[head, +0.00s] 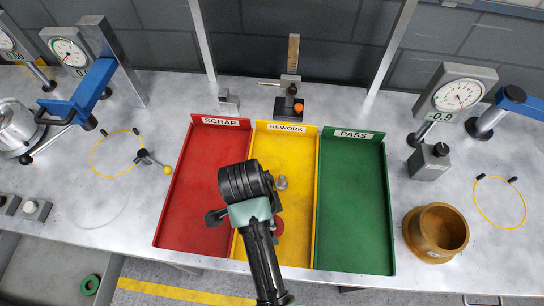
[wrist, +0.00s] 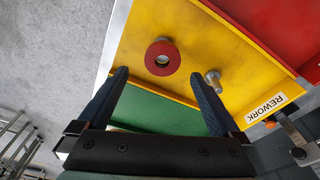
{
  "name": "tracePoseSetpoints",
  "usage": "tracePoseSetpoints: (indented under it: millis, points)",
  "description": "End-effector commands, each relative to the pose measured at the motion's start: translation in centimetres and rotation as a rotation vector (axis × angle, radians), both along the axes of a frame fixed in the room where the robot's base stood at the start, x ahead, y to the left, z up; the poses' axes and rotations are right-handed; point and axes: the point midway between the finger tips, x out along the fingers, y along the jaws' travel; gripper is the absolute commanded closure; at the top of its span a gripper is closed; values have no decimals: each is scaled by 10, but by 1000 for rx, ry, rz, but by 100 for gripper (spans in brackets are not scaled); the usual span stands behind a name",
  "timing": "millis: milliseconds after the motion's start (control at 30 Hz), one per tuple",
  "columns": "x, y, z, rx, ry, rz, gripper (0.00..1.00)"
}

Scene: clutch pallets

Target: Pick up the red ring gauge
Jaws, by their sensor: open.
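The red ring gauge (wrist: 162,57) lies flat in the yellow REWORK tray (wrist: 150,20), its pale centre hole visible in the wrist view. In the head view only part of the red ring gauge (head: 279,225) shows, beside my arm. My gripper (wrist: 159,75) is open and empty. Its two dark fingers are spread apart, and the ring appears beyond and between their tips, apart from them. In the head view my arm hangs over the red and yellow trays and hides the fingertips.
A grey metal plug (head: 281,184) stands in the yellow tray near the ring. The red SCRAP tray (head: 190,205) and green PASS tray (head: 350,215) flank it. A brass-coloured cup (head: 411,235) and dial gauges (head: 455,97) stand to the right. A green ring (head: 90,284) lies lower left.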

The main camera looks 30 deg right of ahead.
Motion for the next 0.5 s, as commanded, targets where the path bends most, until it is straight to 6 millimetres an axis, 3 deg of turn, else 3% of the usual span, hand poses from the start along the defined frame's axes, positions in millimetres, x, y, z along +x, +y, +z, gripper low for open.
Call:
tracePoseSetpoints:
  millis: [200, 500]
  points:
    - [0, -2, -11, 1, 2, 0, 0]
    - [2, -7, -49, 1, 1, -1, 0]
